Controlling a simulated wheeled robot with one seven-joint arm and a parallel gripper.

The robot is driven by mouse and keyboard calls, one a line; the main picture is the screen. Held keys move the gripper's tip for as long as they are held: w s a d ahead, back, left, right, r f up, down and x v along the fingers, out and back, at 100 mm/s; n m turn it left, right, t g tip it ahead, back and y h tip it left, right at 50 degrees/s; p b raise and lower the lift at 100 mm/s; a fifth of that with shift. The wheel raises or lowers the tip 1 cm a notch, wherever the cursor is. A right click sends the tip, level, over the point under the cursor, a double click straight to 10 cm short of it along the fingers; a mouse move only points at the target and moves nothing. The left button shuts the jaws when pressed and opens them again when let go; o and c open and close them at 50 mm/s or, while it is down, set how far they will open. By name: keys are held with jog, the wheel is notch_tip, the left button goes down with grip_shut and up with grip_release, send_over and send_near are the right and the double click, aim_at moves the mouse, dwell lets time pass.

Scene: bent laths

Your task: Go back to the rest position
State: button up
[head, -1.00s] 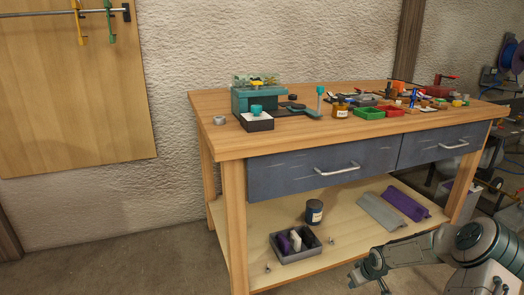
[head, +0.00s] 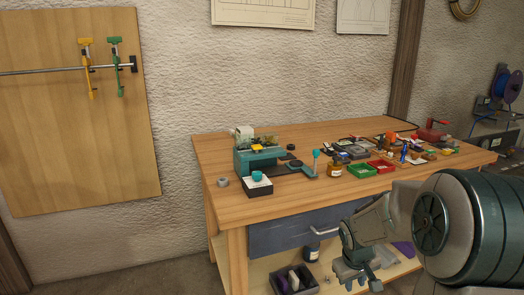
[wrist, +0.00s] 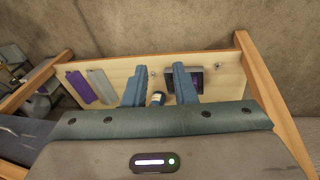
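My gripper (head: 357,280) hangs in front of the workbench (head: 232,208) at the lower right of the head view. In the wrist view its two blue-grey fingers (wrist: 156,78) stand apart with nothing held between them. A grey bin (wrist: 196,80) on the shelf is partly hidden behind the right finger.
The bench top carries a teal machine (head: 258,160), a green tray (head: 362,171), a red tray (head: 381,166) and small tools. Purple (wrist: 82,86) and grey (wrist: 102,86) bent pieces lie on the shelf. A board with clamps (head: 80,120) is at left.

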jog(key=s+a+r+m+p, duration=0.1)
jog(key=s+a+r+p, duration=0.2)
jog(key=r, duration=0.6)
jog(key=s+a+r+m+y+p, duration=0.1)
jog(key=s+a+r+p, duration=0.2)
jog(key=s+r+p, duration=0.4)
jog(key=s+a+r+m+p, duration=0.1)
jog(key=s+a+r+p, duration=0.2)
jog(key=s+r+p, duration=0.3)
jog(key=s+r, duration=0.3)
jog(key=r, duration=0.3)
jog(key=shift+s+a+r+t+y, duration=0.15)
jog(key=shift+t+y, duration=0.15)
jog(key=shift+y, duration=0.1)
